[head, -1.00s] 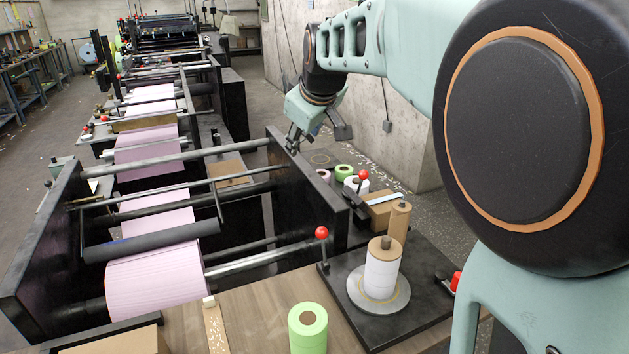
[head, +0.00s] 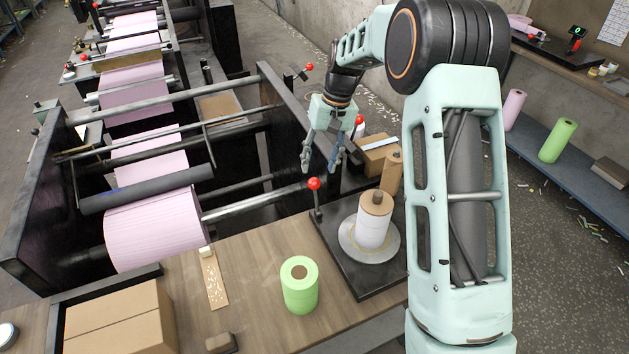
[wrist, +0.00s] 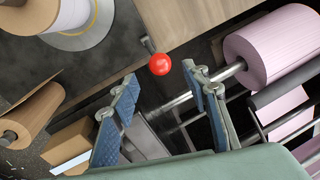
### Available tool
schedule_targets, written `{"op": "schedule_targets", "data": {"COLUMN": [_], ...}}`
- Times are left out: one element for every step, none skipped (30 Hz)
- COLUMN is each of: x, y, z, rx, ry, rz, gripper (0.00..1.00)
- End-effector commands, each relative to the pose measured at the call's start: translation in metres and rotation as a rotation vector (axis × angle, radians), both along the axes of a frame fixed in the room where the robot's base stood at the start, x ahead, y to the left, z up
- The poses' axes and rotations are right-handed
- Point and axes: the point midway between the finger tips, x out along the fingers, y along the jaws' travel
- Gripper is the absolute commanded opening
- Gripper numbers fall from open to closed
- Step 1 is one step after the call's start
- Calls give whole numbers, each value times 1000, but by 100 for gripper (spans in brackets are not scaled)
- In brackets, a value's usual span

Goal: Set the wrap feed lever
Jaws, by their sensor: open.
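A lever with a red ball knob (head: 314,183) stands at the left corner of the black plate beside the white roll. No label shows on it. My gripper (head: 319,167) is open and empty, pointing down above and just behind this knob. In the wrist view the red knob (wrist: 159,64) shows beyond and between the spread blue-padded fingers (wrist: 160,78), apart from both. Two more red knobs stand farther back, one (head: 359,120) just right of my gripper and one (head: 309,67) on the frame's far end.
A white roll (head: 373,232) stands on a round disc on the black plate (head: 345,280). A green roll (head: 299,292) stands on the wooden table. The dark frame wall (head: 284,120) and metal shaft (head: 255,203) are close left of my gripper. A cardboard box (head: 376,158) lies right.

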Motion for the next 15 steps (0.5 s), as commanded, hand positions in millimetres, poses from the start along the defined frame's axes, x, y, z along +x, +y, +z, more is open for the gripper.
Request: {"op": "schedule_targets", "data": {"x": [-1, -2, -2, -2, -2, -2, -2, -3, -3, -3, -3, -3, -3, -3, -3], "y": [2, 3, 5, 6, 7, 8, 9, 10, 11, 12, 12, 13, 14, 14, 14], "z": [-10, -16, -24, -30, -35, -42, -47, -52, -57, -61, -65, -68, -71, -73, -75], "rx": [-1, -1, -1, -1, -1, -1, -1, -1, -1, -1, -1, -1, -1, -1, -1], "ry": [5, 4, 5, 5, 4, 3, 3, 3, 1, 2, 2, -1, -1, -1, -1], "rz": [1, 2, 2, 2, 2, 2, 2, 2, 1, 1, 1, 2, 2, 2, 2], "gripper": [43, 43, 43, 43, 43, 43, 43, 43, 43, 43, 43, 43, 43, 43, 43]}}
